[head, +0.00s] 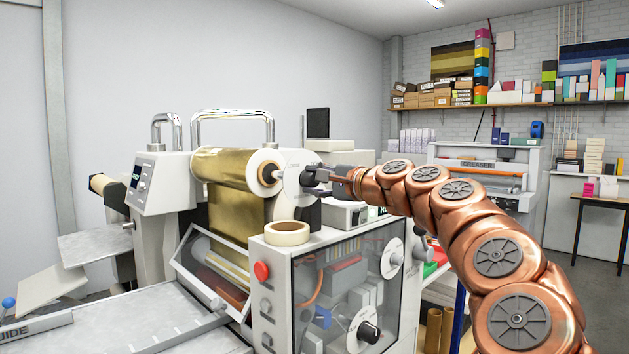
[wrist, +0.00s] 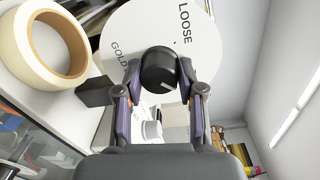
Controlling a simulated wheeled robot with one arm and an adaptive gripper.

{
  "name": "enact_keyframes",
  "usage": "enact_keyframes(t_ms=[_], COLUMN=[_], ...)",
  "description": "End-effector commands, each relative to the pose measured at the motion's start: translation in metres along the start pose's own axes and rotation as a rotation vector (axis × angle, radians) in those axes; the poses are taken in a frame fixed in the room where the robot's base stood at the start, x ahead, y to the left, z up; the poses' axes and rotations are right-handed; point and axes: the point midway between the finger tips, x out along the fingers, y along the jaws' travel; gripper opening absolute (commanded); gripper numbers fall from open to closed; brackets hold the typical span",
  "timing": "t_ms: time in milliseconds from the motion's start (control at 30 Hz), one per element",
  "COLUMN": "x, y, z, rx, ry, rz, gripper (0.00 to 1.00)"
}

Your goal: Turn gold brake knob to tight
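The gold brake knob (wrist: 158,71) is a round black knob with a pale pointer line. It sits on a white disc (wrist: 208,55) printed "LOOSE" at the upper right and "GOLD" at the left. In the wrist view the pointer line is on the knob's lower right part, away from the word LOOSE. A word for tight is not visible. My gripper (wrist: 160,68) has one finger on each side of the knob, and both fingertips appear to touch it. In the head view my gripper (head: 316,178) reaches the disc (head: 294,178) at the end of the gold foil roll (head: 222,166), hiding the knob.
A cream tape roll (head: 287,233) lies on the machine top just below the disc. A clear-fronted cabinet (head: 345,292) has a red button (head: 262,270) and lower knobs. Chrome handles (head: 233,115) rise behind the foil roll. A white wall is at the left.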

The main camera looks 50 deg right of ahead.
Motion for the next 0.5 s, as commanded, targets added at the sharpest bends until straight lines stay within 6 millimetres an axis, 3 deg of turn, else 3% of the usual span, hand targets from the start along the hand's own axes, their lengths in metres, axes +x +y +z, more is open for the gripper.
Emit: enact_keyframes(t_ms=[233, 500], x=[-0.0001, -0.0001], y=[0.0, 0.0001], z=[-0.0001, 0.0002], rx=[0.0, 0.0], ry=[0.0, 0.0], rz=[0.0, 0.0], gripper=[0.64, 0.64])
